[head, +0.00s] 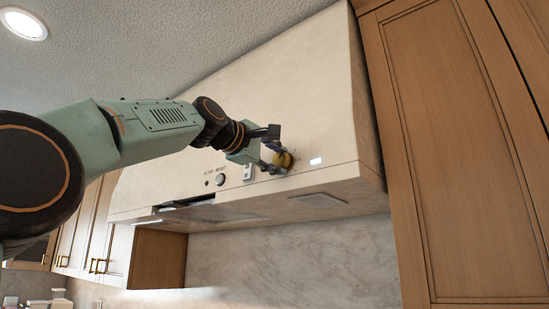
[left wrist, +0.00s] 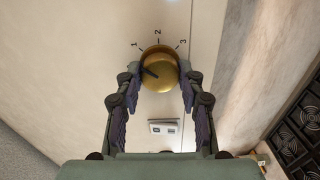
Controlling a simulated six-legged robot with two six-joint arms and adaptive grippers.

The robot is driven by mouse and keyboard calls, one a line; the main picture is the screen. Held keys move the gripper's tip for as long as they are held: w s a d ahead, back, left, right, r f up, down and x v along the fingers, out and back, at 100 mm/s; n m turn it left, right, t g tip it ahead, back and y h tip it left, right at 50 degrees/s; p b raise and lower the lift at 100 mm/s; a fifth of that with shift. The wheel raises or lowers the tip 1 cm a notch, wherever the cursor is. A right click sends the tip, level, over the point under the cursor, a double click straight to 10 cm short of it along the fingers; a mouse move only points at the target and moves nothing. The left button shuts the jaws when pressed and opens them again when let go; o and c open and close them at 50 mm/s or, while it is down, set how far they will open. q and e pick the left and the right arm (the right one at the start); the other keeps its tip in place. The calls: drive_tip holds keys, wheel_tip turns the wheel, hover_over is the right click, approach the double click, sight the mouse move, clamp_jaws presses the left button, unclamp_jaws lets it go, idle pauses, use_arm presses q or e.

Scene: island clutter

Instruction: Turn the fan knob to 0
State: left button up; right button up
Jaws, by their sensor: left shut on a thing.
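The brass fan knob (head: 285,160) sits on the front face of the beige range hood (head: 280,95), near its lower edge. In the left wrist view the knob (left wrist: 160,72) has the numbers 1, 2 and 3 around its upper side. A dark mark on the knob points left, slightly up, below the 1. No 0 shows; the left finger covers part of that side. My left gripper (head: 271,155) is shut on the knob, and in the wrist view its fingertips (left wrist: 161,78) press on both sides. My right gripper is in neither view.
A switch plate (head: 248,172) and a round button (head: 221,179) are left of the knob; a small lit panel (head: 316,161) is right. A wooden cabinet (head: 465,150) stands to the right. Black stove grates (left wrist: 297,125) lie below. Space before the hood is clear.

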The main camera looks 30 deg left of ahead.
use_arm(q)
drive_tip(key=n, duration=0.5)
drive_tip(key=shift+r+n, duration=0.15)
drive_tip(key=shift+n, duration=0.95)
drive_tip(key=shift+s+r, duration=0.1)
drive_tip(key=o, duration=1.2)
drive_tip(key=shift+w+d+f, duration=0.2)
drive_tip(key=shift+w, duration=0.25)
drive_tip(key=shift+s+a, duration=0.15)
drive_tip(key=shift+s, duration=0.15)
